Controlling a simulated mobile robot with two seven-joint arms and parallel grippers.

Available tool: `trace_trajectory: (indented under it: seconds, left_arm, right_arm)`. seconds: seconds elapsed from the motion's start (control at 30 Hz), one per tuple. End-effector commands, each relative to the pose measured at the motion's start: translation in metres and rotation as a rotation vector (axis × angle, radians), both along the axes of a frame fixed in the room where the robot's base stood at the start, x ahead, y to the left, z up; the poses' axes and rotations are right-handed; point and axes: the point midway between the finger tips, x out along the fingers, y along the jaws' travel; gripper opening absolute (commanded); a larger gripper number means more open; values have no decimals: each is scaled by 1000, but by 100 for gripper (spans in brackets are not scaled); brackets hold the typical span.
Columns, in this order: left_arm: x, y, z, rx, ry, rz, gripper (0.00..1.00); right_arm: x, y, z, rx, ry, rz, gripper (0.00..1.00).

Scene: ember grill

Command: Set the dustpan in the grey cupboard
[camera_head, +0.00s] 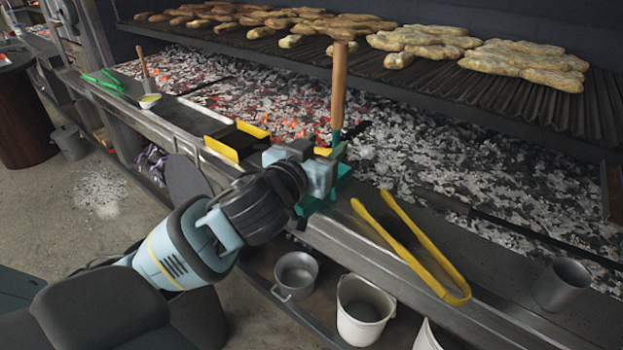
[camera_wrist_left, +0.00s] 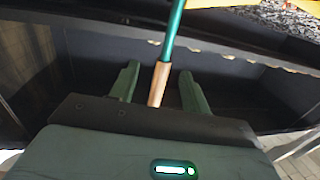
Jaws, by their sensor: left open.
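The dustpan (camera_head: 339,90) stands with its wooden handle pointing up at the ledge in front of the coals. Teal parts of it show below the handle and around my gripper, which hides much of the lower part. My left gripper (camera_head: 328,160) is at its lower part. In the left wrist view the open fingers of the left gripper (camera_wrist_left: 158,82) lie on either side of a wooden piece (camera_wrist_left: 159,82) joined to a teal rod; I cannot tell whether they touch it. My right gripper is not in view. I cannot make out a grey cupboard.
Yellow tongs (camera_head: 425,255) lie on the metal ledge to the right, with a metal cup (camera_head: 561,285) beyond. A grey pot (camera_head: 296,274) and a white bucket (camera_head: 363,310) stand below. Hot coals (camera_head: 270,90) and a loaded grill rack (camera_head: 598,105) lie behind.

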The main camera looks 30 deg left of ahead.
Motion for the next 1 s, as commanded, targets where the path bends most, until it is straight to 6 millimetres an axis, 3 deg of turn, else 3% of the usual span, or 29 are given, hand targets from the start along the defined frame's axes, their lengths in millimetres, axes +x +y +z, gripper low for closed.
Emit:
trace_trajectory:
  seconds: [0.2,0.83,1.0]
  left_arm:
    - [1,5,21,-11,-46,22,47]
    - [30,8,21,-10,-46,22,47]
    - [48,12,21,-9,-46,24,47]
  right_arm:
    - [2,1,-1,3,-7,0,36]
    - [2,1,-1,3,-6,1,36]
    - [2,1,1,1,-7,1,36]
